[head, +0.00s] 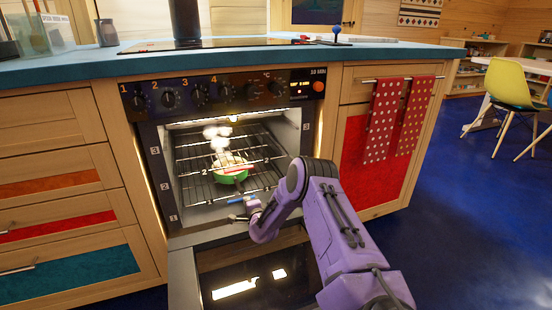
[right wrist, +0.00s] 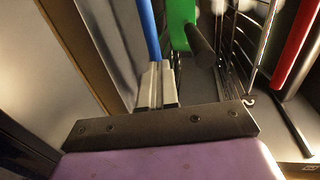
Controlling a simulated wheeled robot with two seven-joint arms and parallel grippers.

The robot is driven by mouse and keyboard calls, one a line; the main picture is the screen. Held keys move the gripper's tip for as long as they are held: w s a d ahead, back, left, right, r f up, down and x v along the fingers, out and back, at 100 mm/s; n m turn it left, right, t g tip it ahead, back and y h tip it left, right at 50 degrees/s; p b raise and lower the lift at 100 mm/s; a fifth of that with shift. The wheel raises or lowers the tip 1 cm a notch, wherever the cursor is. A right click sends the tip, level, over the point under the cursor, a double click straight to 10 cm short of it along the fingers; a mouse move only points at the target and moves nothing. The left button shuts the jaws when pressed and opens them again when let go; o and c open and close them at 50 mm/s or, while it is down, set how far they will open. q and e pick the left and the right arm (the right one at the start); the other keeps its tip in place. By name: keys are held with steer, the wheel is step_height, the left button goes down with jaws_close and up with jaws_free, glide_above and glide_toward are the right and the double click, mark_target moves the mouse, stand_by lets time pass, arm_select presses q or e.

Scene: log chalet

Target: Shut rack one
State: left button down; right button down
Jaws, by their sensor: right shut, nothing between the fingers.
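The oven (head: 212,130) is open, its door (head: 255,275) folded down in front. Wire racks (head: 190,160) sit inside, with number tags at the cavity's sides. A low rack's blue front bar (head: 243,200) shows near the opening; which tag it belongs to I cannot tell for sure. My right gripper (head: 238,218) is at the oven mouth, just below and in front of this bar. In the right wrist view its fingers (right wrist: 156,84) are closed and empty, close to the blue bar (right wrist: 150,30); contact is unclear. My left gripper is out of view.
A green pan (head: 230,175) with pale food and steam stands on a rack; its dark handle (right wrist: 200,46) shows in the right wrist view. A red bar (right wrist: 298,45) is at the right there. Spotted red towels (head: 384,105) hang right of the oven.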

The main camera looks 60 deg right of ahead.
steer(key=p+v, duration=0.1)
steer(key=v, duration=0.1)
steer(key=p+v, duration=0.1)
steer(key=v, duration=0.2)
steer(key=p+v, duration=0.1)
steer(key=v, duration=0.2)
steer(key=shift+s+d+r+p, duration=0.15)
steer(key=shift+d+r+p, duration=0.2)
steer(key=shift+d, duration=0.05)
steer(key=v, duration=0.1)
steer(key=p+v, duration=0.1)
steer(key=v, duration=0.3)
steer(key=shift+a+f, duration=0.25)
steer(key=shift+f, duration=0.1)
steer(key=shift+s+a+f+p, duration=0.1)
steer(key=shift+s+a+p, duration=0.15)
steer(key=shift+s+p, duration=0.05)
